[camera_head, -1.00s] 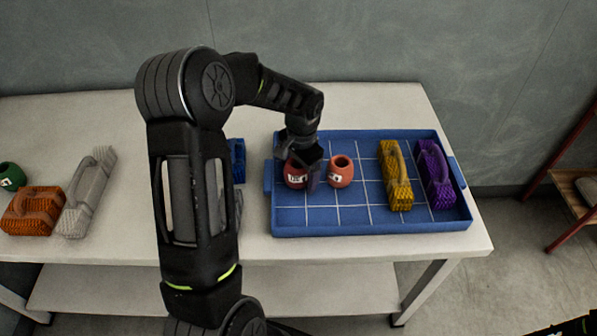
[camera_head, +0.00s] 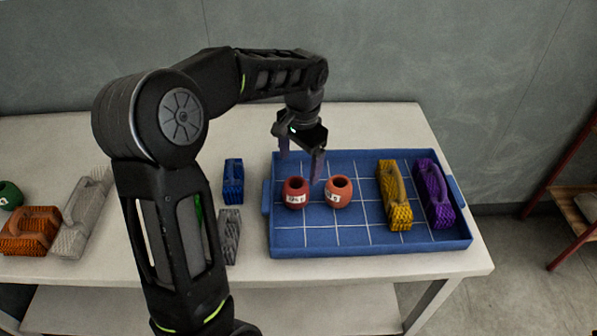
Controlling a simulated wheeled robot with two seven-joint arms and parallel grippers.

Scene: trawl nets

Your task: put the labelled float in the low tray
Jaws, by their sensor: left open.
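The low blue tray (camera_head: 350,235) lies on the right part of the white table. Inside it, at its left, stand a dark red float (camera_head: 294,193) with a white label and an orange-red float (camera_head: 338,191), also with a white label. They are side by side. The print on the labels is too small to read surely. My left gripper (camera_head: 301,164) is open and empty, above and behind the dark red float, apart from it. A green float (camera_head: 10,195) with a white mark is at the table's far left. My right gripper is not in view.
A yellow (camera_head: 395,195) and a purple (camera_head: 434,193) ridged block lie in the tray's right part. A blue block (camera_head: 233,181) and a grey block (camera_head: 230,236) lie left of the tray. Orange (camera_head: 30,232) and pale grey (camera_head: 80,215) blocks lie farther left. The tray's front middle is clear.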

